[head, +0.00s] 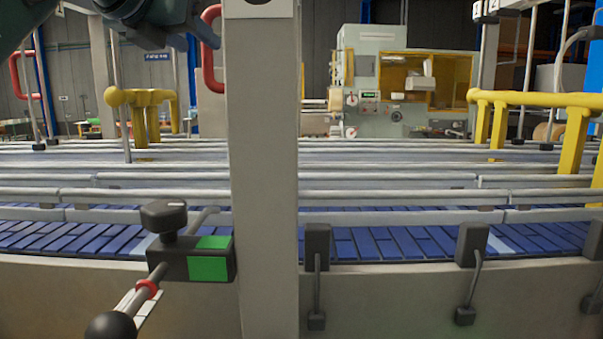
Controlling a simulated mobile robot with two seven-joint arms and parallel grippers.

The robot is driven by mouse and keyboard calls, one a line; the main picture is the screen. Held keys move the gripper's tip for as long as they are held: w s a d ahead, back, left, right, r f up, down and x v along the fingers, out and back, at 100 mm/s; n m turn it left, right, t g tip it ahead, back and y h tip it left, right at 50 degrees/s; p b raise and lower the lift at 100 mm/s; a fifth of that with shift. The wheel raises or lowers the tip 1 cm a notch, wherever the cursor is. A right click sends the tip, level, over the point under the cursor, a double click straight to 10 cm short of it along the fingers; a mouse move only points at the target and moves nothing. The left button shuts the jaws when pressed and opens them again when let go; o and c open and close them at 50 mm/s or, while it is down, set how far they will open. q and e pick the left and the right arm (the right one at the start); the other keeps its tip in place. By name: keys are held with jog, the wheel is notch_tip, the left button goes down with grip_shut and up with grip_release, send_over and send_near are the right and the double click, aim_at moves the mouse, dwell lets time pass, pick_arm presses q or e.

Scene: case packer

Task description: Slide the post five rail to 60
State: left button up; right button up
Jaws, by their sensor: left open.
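A grey upright post (262,170) stands in the centre; the plate at its top is cut off, so I cannot read its number. Beside its left side is a dark clamp block (170,262) with green faces and a black knob (163,217) on top. A rod (138,298) with a red ring (148,288) and a black ball end (110,326) sticks out toward me. A pale strip (128,302) lies by the rod; its marks are unreadable. My left gripper (203,32) is at the top left, partly cut off, open and well above the knob. My right gripper is out of view.
Long metal guide rails (400,219) run across above a blue slatted conveyor (390,243). Dark brackets (317,245) line the near conveyor wall (400,300). Yellow bars (540,99) and a packing machine (400,85) stand behind. The space above the knob looks clear.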

pick_arm(q)
jog(key=shift+b+v, duration=0.55)
jog(key=shift+v, duration=1.65)
